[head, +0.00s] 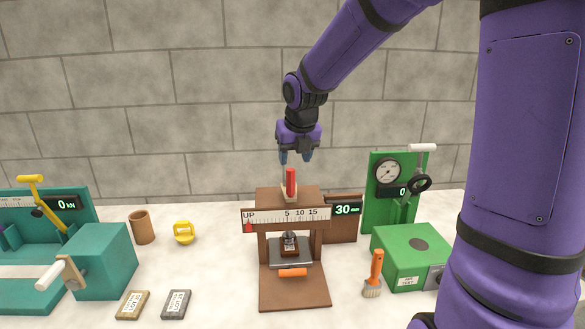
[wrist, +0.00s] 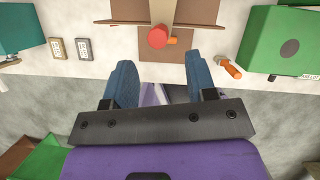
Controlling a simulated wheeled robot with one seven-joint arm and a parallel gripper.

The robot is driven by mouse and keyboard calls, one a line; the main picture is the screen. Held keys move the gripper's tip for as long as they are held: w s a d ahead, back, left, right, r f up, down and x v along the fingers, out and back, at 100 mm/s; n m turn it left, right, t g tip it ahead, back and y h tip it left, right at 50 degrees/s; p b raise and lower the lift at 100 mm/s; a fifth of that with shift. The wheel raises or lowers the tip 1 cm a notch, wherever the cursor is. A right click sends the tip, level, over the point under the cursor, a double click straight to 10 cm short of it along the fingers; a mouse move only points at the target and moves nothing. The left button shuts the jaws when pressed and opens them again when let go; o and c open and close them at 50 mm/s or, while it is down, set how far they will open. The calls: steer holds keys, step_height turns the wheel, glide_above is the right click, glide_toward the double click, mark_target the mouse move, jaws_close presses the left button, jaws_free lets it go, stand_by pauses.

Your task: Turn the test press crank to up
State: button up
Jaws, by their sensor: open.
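The brown press (head: 290,196) stands mid-bench, with a scale (head: 285,217) marked UP at its left end and 5, 10, 15 further right. A red pointer sits under UP, and its display (head: 346,209) reads 30 mm. A red upright crank handle (head: 291,181) stands on a pale arm at its top; it also shows end-on in the wrist view (wrist: 157,37). My gripper (head: 295,158) points down, open and empty, just above the red handle and apart from it. Its blue fingers (wrist: 160,68) show spread in the wrist view.
A teal machine (head: 105,260) with a yellow lever stands left, and a green machine (head: 410,255) with a gauge and white-handled lever stands right. A brown cup (head: 142,227), yellow object (head: 184,233), two labelled blocks (head: 176,304) and an orange-handled brush (head: 375,270) lie around. A block wall is behind.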

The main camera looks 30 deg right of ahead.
steer(key=shift+v, duration=0.95)
steer(key=shift+s, duration=0.1)
steer(key=s+a+r+m, duration=0.1)
steer(key=s+r+m, duration=0.1)
steer(key=s+m, duration=1.1)
steer(key=s+a+r+m, duration=0.2)
steer(key=s+m, duration=1.2)
steer(key=m, duration=0.6)
steer(key=shift+s+a+r+m+t+y, duration=0.3)
steer(key=shift+s+a+m+y, duration=0.05)
steer(key=shift+m+y, duration=0.05)
